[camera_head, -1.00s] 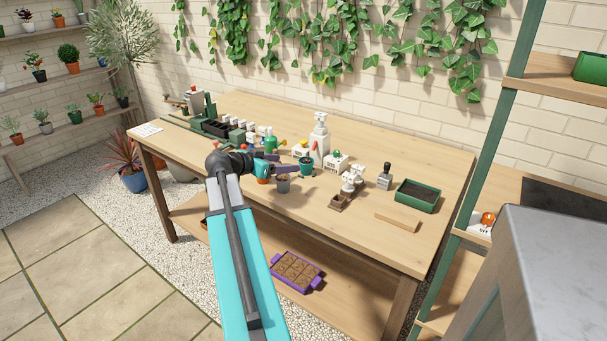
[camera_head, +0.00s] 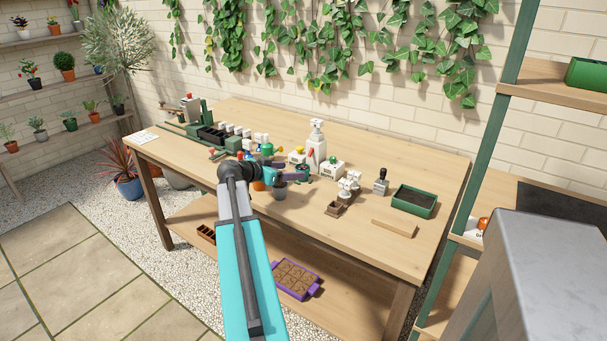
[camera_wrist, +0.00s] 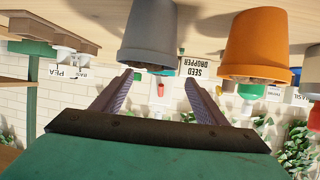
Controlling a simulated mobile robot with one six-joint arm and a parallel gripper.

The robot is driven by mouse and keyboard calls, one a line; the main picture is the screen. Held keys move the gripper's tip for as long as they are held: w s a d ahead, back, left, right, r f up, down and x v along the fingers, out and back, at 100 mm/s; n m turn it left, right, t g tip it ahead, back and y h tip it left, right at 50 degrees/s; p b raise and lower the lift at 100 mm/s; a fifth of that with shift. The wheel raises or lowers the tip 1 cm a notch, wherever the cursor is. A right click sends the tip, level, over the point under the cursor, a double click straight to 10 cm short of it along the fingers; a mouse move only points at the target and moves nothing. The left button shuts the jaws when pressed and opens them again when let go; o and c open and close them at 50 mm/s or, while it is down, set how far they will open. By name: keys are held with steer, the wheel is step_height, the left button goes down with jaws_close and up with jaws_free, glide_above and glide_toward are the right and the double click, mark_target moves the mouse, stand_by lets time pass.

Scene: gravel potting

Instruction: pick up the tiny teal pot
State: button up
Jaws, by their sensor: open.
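The small teal pot (camera_head: 303,173) stands on the wooden table, just beyond my gripper and right of it in the head view. In the wrist view, which is upside down, a teal piece (camera_wrist: 161,72) shows past the grey pot and is mostly hidden by it. My gripper (camera_head: 289,174) is open and empty above the table, close to the grey pot (camera_head: 279,190). In the wrist view the gripper's two fingers (camera_wrist: 159,80) are spread apart, with the grey pot (camera_wrist: 149,32) in front of them.
An orange pot (camera_wrist: 257,45) stands beside the grey one. A white spray bottle (camera_head: 316,146) and a labelled seed box (camera_head: 332,167) stand behind. A green tray (camera_head: 413,201) and a wooden block (camera_head: 394,228) lie to the right.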

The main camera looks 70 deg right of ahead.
mark_target(298, 169)
steer(key=shift+x, duration=1.65)
steer(key=shift+p+x, duration=0.7)
steer(key=shift+x, duration=1.95)
steer(key=shift+w+f, duration=0.1)
steer(key=shift+w, duration=0.1)
steer(key=c, duration=1.2)
step_height(298, 169, up, 18)
steer(key=b, duration=0.1)
